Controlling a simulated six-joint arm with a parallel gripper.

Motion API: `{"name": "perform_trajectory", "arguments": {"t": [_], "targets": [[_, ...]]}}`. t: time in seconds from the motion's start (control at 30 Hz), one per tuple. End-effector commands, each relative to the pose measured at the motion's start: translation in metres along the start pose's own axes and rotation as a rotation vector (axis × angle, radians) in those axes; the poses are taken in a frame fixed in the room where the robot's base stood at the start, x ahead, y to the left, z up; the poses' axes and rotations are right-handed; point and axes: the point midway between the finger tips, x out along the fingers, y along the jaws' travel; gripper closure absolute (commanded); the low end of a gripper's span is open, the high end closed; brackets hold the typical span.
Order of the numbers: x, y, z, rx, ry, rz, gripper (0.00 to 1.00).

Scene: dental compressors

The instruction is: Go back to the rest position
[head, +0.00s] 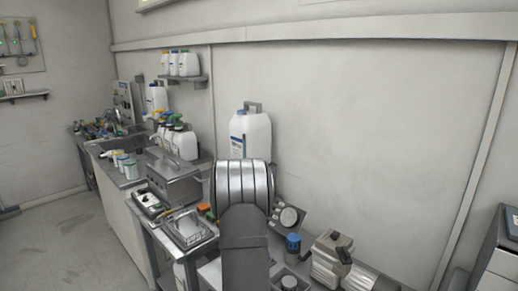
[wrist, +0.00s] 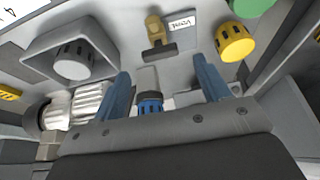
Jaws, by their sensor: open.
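My gripper (wrist: 161,66) shows in the wrist view as two blue fingers spread apart, with nothing clasped between them. A blue ribbed knob (wrist: 150,102) with a pale body shows in the gap between the fingers; I cannot tell how far it is from them. In the head view my arm (head: 244,245) stands at the lower middle, over the bench, and its gripper is hidden behind the arm's own links.
The wrist view shows a grey-black knob (wrist: 72,62), a yellow knob (wrist: 235,42), a brass fitting (wrist: 156,32) and a ribbed metal cylinder (wrist: 75,108) nearby. In the head view, a white jug (head: 250,135) stands behind my arm and a blue-capped part (head: 293,243) to its right.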

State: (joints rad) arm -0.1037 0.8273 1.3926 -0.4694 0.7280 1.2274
Motion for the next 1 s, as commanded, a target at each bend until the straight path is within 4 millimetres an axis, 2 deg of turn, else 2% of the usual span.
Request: {"name": "perform_trajectory", "arguments": {"t": [0.03, 0.2, 0.4, 0.77, 0.87, 1.0], "targets": [[0.01, 0.0, 0.0, 0.0, -0.001, 0.001, 0.31], [0.031, 0.001, 0.0, 0.001, -0.001, 0.001, 0.31], [0.041, 0.0, 0.0, 0.0, 0.0, 0.0, 0.31], [0.04, 0.0, 0.0, 0.0, 0.0, -0.001, 0.31], [0.035, 0.0, -0.001, 0.001, 0.001, -0.002, 0.31], [0.018, -0.001, -0.001, 0.001, 0.002, -0.003, 0.31]]}}
